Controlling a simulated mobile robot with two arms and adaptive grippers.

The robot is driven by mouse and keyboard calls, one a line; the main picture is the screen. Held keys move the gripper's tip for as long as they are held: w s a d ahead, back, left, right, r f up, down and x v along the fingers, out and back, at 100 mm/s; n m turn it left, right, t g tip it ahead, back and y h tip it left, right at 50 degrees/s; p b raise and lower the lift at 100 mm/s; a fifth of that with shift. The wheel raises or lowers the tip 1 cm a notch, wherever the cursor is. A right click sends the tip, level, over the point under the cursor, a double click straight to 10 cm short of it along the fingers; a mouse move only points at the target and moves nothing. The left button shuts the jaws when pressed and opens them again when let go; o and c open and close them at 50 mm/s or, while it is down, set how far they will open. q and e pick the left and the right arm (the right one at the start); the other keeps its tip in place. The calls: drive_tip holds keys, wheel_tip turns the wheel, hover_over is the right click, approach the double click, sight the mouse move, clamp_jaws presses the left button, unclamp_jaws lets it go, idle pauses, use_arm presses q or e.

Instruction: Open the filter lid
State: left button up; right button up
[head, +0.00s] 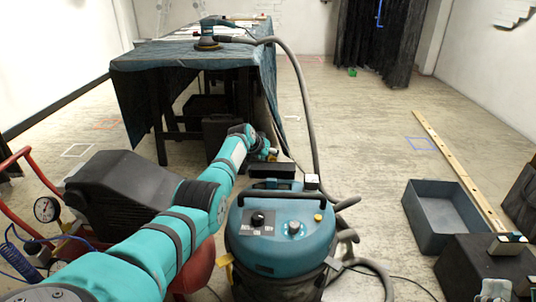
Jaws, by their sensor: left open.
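A teal and black vacuum cleaner (281,240) stands on the floor at the lower middle, with a black knob, a round dial and a black carrying handle on top. A dark flat part (272,171) at the back of its top looks like the filter lid; it is small and I cannot tell whether it is shut. My left arm reaches from the lower left past the vacuum. Its gripper (273,153) is open, small in the picture, just behind and above the dark part. I cannot tell whether it touches.
A hose rises from the vacuum to a sander (207,43) on a covered table (190,60). A red-framed compressor (50,205) stands at left. A grey open bin (440,212), a wooden plank (455,165) and dark boxes lie at right. The floor between is mostly clear.

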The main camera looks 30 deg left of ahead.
use_arm(q)
drive_tip(key=shift+s+d+f, duration=0.1)
drive_tip(key=shift+d+f, duration=0.05)
drive_tip(key=shift+f, duration=0.2)
